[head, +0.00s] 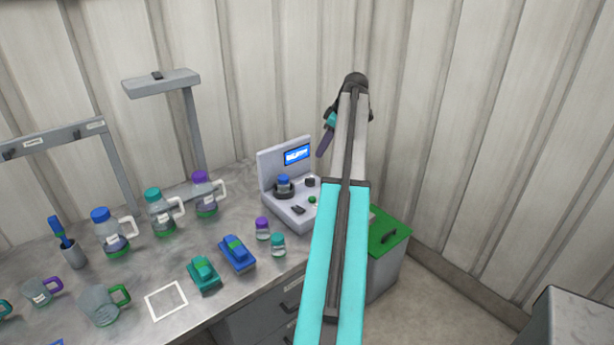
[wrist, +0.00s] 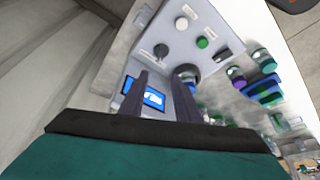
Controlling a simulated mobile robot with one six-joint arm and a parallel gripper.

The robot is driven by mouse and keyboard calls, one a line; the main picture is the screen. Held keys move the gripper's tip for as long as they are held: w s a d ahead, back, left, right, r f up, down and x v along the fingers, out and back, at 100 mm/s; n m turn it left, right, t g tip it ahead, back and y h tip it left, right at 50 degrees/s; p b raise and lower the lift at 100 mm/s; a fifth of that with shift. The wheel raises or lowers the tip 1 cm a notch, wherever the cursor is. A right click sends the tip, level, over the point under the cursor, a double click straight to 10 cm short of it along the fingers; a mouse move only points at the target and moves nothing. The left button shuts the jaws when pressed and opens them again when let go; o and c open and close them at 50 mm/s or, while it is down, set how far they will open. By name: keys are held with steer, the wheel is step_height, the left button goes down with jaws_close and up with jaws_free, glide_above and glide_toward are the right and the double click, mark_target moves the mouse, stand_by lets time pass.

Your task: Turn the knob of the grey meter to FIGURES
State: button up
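The grey meter (head: 288,213) stands at the right end of the bench, with a lit blue screen (head: 297,154). Its black knob (head: 310,182) also shows in the wrist view (wrist: 161,51), just beyond my fingertips. The marks by the knob are too small to read, so I cannot tell its setting. My gripper (wrist: 163,72) is open and empty, its two dark fingers apart in front of the meter. In the head view my gripper (head: 325,140) hangs above and to the right of the meter. A blue-capped vial (head: 284,181) sits in the meter's round well; my right finger partly hides the well in the wrist view.
The meter also has a green button (wrist: 202,43) and a black switch (wrist: 222,54). Small vials (head: 263,229) stand in front of it, with bottles and blocks to the left. A green-lidded bin (head: 390,233) is at the right. Wall panels rise behind.

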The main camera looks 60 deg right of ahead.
mark_target(307, 178)
steer(key=shift+f, duration=0.1)
steer(key=shift+p+x, duration=2.1)
steer(key=shift+x, duration=4.75)
steer(key=shift+a, duration=0.1)
jaws_close()
